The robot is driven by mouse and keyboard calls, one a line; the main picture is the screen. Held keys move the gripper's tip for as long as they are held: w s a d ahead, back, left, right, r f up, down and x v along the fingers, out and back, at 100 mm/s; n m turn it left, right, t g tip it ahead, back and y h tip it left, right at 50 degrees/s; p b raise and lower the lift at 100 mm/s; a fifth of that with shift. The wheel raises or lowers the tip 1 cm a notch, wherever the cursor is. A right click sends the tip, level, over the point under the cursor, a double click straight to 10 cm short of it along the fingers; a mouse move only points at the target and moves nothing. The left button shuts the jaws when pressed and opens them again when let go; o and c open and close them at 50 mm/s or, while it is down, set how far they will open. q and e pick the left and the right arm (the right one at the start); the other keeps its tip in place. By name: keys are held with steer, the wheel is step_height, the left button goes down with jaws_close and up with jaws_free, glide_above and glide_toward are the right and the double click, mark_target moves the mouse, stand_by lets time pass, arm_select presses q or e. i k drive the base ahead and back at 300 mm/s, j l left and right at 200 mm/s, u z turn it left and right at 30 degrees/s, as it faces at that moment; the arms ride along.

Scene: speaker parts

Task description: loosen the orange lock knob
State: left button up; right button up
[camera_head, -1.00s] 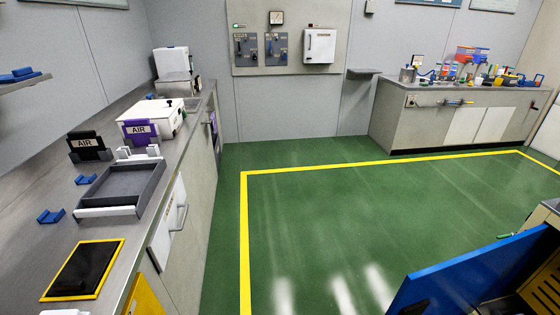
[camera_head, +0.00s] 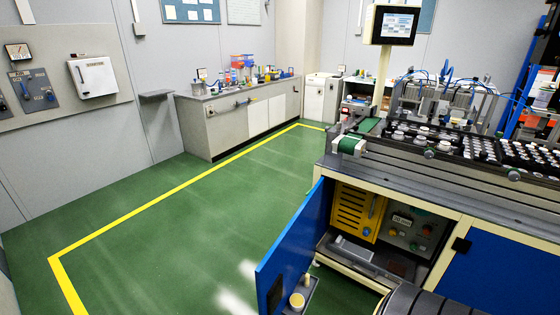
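I cannot make out an orange lock knob for certain. The machine bench (camera_head: 500,208) on the right has an open front compartment, and its blue door (camera_head: 292,245) is swung out to the left. Inside are a yellow slotted panel (camera_head: 350,212) with a blue handle and a grey control panel (camera_head: 408,230) with small red and green controls. Neither of my grippers is in view.
A conveyor and trays of round parts (camera_head: 455,143) cover the bench top, with a screen (camera_head: 395,25) above. A long grey cabinet (camera_head: 235,125) stands along the back wall. Green floor (camera_head: 170,230) with a yellow line is clear to the left.

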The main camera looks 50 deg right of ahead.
mark_target(426, 230)
steer(key=i+z, duration=0.1)
steer(key=z, duration=0.35)
steer(key=i+z, duration=0.1)
steer(key=z, duration=0.4)
steer(key=j+z, duration=0.1)
steer(key=z, duration=0.35)
steer(key=i+j+z, duration=0.1)
steer(key=z, duration=0.35)
steer(key=j+z, duration=0.1)
steer(key=z, duration=0.4)
steer(key=i+j+z, duration=0.15)
steer(key=j+z, duration=0.3)
steer(key=j, duration=0.5)
steer(key=j+z, duration=0.4)
steer(key=j, duration=1.25)
steer(key=i+l+u, duration=0.2)
steer(key=l, duration=0.4)
steer(key=l+u, duration=0.15)
steer(key=l, duration=0.45)
steer(key=i+l+u, duration=0.2)
steer(key=l+u, duration=0.15)
steer(key=l, duration=0.35)
steer(key=i+l+u, duration=0.15)
steer(key=l+u, duration=0.25)
steer(key=l, duration=0.3)
steer(key=l+u, duration=0.35)
steer(key=l, duration=0.4)
steer(key=i+l+u, duration=0.1)
steer(key=l, duration=0.25)
steer(key=i, duration=0.05)
